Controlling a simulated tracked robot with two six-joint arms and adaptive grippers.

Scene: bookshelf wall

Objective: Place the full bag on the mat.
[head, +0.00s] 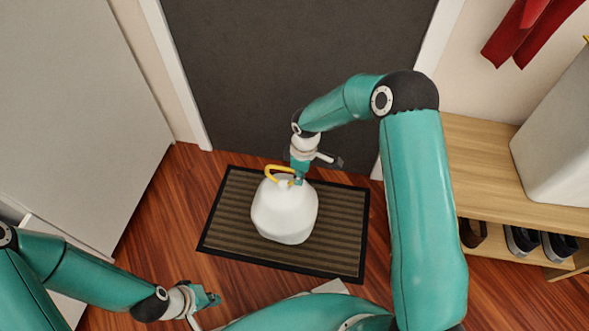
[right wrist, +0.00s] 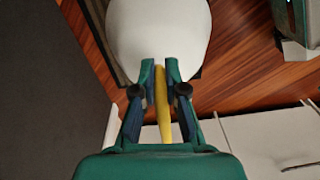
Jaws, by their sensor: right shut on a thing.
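The full bag (head: 284,212) is white and rounded with a yellow handle loop (head: 279,168) on top. In the head view it is over the striped brown mat (head: 338,225) with a black border. I cannot tell whether its underside touches the mat. My right gripper (head: 298,180) is at the top of the bag. In the right wrist view its fingers (right wrist: 161,75) are shut on the yellow handle (right wrist: 162,105), with the white bag (right wrist: 158,30) beyond them. My left gripper (head: 210,298) is at the lower left, away from the bag; its fingers are too small to read.
A dark door (head: 290,70) stands behind the mat. A wooden bench (head: 480,170) at the right has shoes (head: 522,240) on its lower shelf and a white bin (head: 560,140) on top. Red cloth (head: 525,30) hangs above. Wood floor left of the mat is clear.

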